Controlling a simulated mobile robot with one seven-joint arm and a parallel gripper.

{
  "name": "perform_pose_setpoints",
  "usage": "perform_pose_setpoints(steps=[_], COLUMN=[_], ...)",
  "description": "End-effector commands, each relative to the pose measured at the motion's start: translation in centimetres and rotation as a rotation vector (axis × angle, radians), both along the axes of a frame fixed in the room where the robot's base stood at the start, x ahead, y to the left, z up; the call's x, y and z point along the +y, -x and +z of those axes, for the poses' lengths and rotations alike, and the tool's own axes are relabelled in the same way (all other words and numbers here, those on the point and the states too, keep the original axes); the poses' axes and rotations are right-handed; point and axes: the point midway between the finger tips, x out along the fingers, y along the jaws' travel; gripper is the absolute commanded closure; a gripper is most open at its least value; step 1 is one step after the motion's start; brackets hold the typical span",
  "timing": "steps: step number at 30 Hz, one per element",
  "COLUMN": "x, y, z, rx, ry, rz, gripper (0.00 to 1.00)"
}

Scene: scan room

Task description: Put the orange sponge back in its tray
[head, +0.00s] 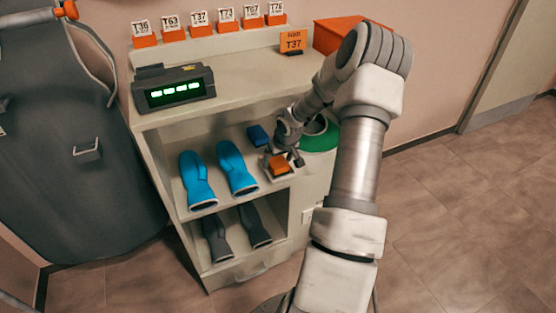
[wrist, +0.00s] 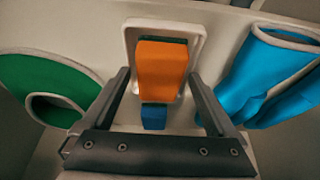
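The orange sponge (wrist: 162,68), with a dark green edge, sits within the outline of a small white tray (wrist: 196,34) in the wrist view. In the head view the sponge (head: 279,164) shows over the tray (head: 284,178) at the shelf's front right; I cannot tell whether it is fully seated. My gripper (wrist: 158,76) is open. Its two fingers stand on either side of the sponge with a narrow gap at each side. In the head view my gripper (head: 284,159) is just above and around the sponge, partly hiding it.
A blue block (head: 258,135) lies behind the sponge. A green round item (head: 322,138) is at the right. The counter (head: 250,80) above carries a display box (head: 174,88).

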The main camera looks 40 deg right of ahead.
Motion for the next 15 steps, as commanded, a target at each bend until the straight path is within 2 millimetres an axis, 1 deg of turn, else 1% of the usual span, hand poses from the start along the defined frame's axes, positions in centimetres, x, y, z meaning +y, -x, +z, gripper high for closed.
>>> perform_pose_setpoints(steps=[9,11,14,15], x=[0.0,0.0,0.1,0.2], y=[0.0,0.2,0.7,1.0], z=[0.3,0.8,2.3,3.0], rx=[0.000,-0.001,-0.001,-0.002], ry=[0.000,0.000,0.001,0.002], rz=[0.000,0.000,0.000,-0.002], gripper=[0.00,0.00,0.00,0.00])
